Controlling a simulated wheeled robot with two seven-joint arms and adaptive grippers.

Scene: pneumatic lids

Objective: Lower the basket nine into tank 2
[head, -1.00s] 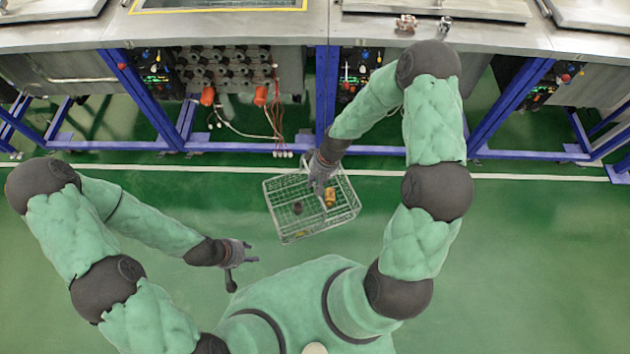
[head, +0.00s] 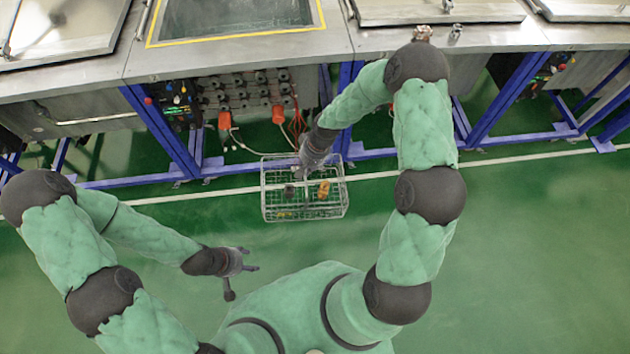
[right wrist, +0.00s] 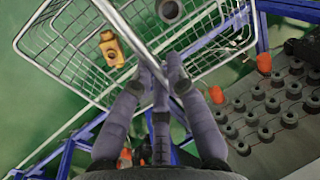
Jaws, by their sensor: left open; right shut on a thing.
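The wire basket (head: 300,214) hangs from my right gripper (head: 306,172) in the head view, in front of the tank line and below its top. In the right wrist view, my right gripper (right wrist: 160,85) is shut on the basket's handle bar (right wrist: 118,27). A yellow-brown part (right wrist: 112,48) and a grey round part (right wrist: 169,11) lie in the basket. An open tank with a yellow-edged rim (head: 240,37) is at the top of the head view; no number on it is readable. My left gripper (head: 252,260) is open and empty, low at left of the basket.
Tanks with closed lids (head: 440,8) stand right and left of the open one. The steel front edge, blue frame legs (head: 165,130), valves and orange fittings (head: 278,114) lie ahead of the basket. The green floor around me is clear.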

